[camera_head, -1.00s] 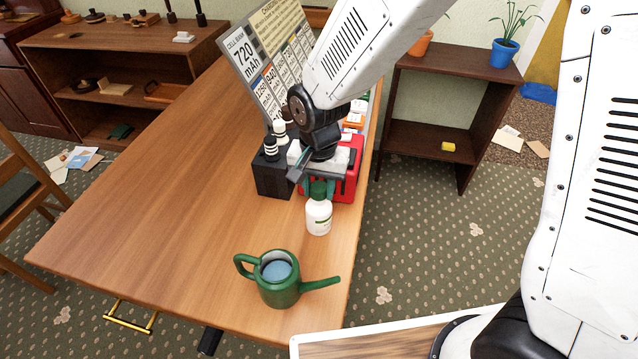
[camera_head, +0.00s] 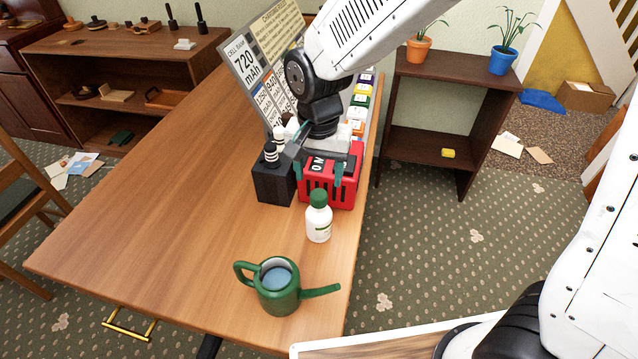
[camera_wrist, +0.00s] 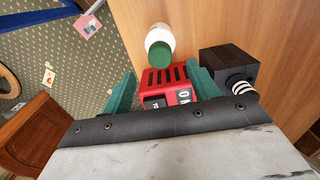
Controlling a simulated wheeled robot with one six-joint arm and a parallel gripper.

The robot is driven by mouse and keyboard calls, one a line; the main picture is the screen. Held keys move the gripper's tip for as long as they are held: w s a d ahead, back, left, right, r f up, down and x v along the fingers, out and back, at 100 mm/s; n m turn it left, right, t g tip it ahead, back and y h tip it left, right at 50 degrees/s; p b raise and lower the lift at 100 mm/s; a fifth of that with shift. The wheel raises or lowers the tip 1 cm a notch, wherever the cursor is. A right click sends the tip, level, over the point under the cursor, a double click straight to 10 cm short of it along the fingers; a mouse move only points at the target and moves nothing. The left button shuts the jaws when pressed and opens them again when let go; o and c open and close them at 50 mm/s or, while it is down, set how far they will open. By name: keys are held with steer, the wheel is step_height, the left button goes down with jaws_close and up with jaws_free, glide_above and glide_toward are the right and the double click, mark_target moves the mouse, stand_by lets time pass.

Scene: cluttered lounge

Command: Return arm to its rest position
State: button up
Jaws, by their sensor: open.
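My gripper (camera_head: 318,166) is above the red box (camera_head: 328,190) on the wooden table, with its green fingers spread and nothing held between them. In the wrist view the two fingers of my gripper (camera_wrist: 160,92) stand apart, with the red box (camera_wrist: 166,76) showing between and below them. It has dark parts with white lettering on top. Whether the fingers touch the box, I cannot tell. My arm reaches in from the upper right and hides part of the table's far end.
A white bottle with a green cap (camera_head: 318,220) stands just in front of the red box. A black block with striped pegs (camera_head: 272,180) is at its left. A green watering can (camera_head: 278,290) stands nearer. A chart board (camera_head: 262,62) and coloured blocks (camera_head: 358,103) are behind. The table's left is clear.

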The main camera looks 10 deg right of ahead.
steer(key=shift+r, duration=0.4)
steer(key=shift+s+d+f+n, duration=0.15)
steer(key=shift+s+n, duration=0.15)
steer(key=shift+n, duration=0.2)
steer(key=s+d+r+n, duration=0.1)
steer(key=s+d+r, duration=0.6)
steer(key=s+d, duration=0.2)
steer(key=s+d+r+n+t, duration=0.1)
steer(key=s+d+r+n, duration=0.1)
steer(key=s+d+r, duration=0.4)
steer(key=s+d, duration=0.3)
steer(key=d, duration=0.2)
steer(key=shift+s+d+r, duration=0.3)
steer(key=shift+s+r, duration=0.1)
